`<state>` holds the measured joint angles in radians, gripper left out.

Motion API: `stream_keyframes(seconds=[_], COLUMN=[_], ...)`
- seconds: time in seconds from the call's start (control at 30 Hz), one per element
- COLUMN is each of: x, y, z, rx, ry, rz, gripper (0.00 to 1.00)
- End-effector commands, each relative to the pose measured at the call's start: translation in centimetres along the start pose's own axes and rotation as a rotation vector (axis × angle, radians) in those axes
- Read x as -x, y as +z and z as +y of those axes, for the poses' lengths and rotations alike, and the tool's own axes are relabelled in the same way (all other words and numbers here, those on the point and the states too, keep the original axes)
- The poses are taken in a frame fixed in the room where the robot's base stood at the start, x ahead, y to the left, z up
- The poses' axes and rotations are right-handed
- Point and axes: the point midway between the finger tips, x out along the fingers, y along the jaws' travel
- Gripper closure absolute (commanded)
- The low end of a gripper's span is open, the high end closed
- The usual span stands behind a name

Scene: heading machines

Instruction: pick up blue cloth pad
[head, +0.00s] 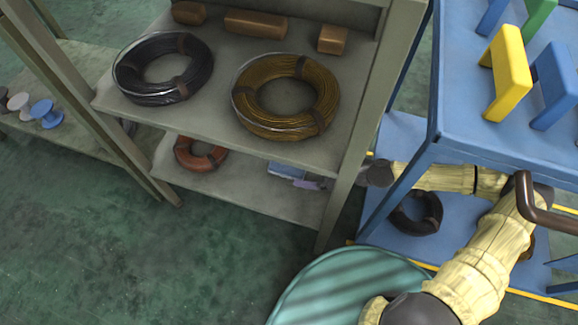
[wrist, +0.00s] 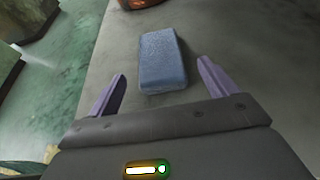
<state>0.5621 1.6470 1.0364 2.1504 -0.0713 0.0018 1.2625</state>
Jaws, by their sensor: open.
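The blue cloth pad (wrist: 162,62) is a small rounded block lying on the grey lower shelf, seen in the wrist view just ahead of and between my fingertips. My gripper (wrist: 162,84) is open, with its two purple fingers apart and nothing held between them. In the head view the pad (head: 287,168) shows partly at the right end of the lower shelf, under the upper board. My gripper (head: 310,183) shows there as a purple fingertip beside the pad; the shelf post hides most of the rest.
The lower shelf (head: 240,185) also carries a red-brown coil (head: 200,156) to the left. The upper shelf holds a black coil (head: 163,68) and a brown-gold coil (head: 285,97). A shelf post (head: 372,120) and a blue cart (head: 470,150) stand close to my arm.

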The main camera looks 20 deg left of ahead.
Motion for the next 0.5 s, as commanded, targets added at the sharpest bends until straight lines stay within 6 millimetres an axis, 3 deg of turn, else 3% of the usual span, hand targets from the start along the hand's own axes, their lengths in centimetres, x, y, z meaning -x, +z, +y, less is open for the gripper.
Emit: stream_keyframes(seconds=[0.17,0.5], x=[-1.1,-5.0], y=[-0.3,-0.1], z=[0.0,-0.1], rx=[0.002,0.004], ry=[0.002,0.004], rz=[0.000,0.001], gripper=[0.15,0.15])
